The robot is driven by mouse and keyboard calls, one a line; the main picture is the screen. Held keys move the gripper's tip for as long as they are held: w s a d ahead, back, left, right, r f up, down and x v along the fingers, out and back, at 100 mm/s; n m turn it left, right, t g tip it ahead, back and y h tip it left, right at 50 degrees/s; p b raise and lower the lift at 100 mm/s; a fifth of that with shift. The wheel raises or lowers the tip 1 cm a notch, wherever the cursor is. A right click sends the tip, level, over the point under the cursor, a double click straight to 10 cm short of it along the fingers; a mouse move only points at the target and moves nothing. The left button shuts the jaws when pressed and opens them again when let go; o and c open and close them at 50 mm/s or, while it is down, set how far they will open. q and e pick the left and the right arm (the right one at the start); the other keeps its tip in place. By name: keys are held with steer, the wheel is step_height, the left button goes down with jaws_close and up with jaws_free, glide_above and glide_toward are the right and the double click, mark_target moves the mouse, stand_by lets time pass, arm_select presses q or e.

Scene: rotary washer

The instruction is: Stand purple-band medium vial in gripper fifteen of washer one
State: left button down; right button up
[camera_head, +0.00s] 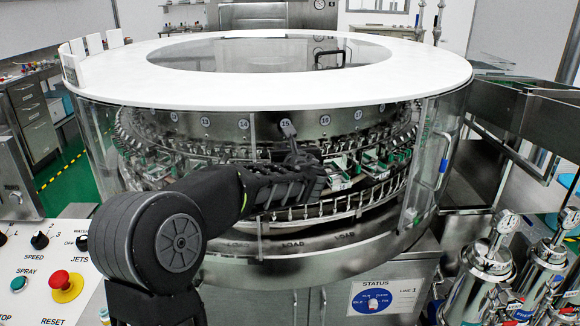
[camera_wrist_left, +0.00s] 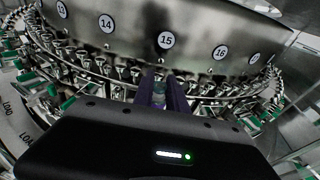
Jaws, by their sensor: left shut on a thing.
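My left gripper (camera_head: 291,148) reaches through the open front of the round washer (camera_head: 120,88) and is in front of the number 15 plate (camera_head: 285,124). In the left wrist view my left gripper (camera_wrist_left: 160,90) is shut on a small clear vial (camera_wrist_left: 159,96), seen between its dark fingers. The vial's band colour is too small to tell. The 15 plate (camera_wrist_left: 166,40) is straight ahead of the fingertips. The gripper position under it is mostly hidden by the fingers, so I cannot tell if the vial touches it. My right gripper is not in view.
Rings of metal grippers with green parts (camera_head: 370,160) run close on both sides. The white top rim (camera_head: 420,75) overhangs the opening. A control panel (camera_head: 45,270) is at front left, and steel canisters (camera_head: 485,270) stand at front right.

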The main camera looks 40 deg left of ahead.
arm_select(q)
steer(key=shift+f, duration=0.1)
step_height(320, 180, down, 4)
steer(key=shift+f+b, duration=0.25)
steer(key=shift+b, duration=0.2)
steer(key=shift+w+a+f, duration=0.1)
steer(key=shift+w+f, duration=0.05)
steer(key=shift+f+b, duration=0.35)
steer(key=shift+b, duration=0.1)
steer(key=c, duration=1.3)
jaws_free()
steer(key=shift+c, duration=0.2)
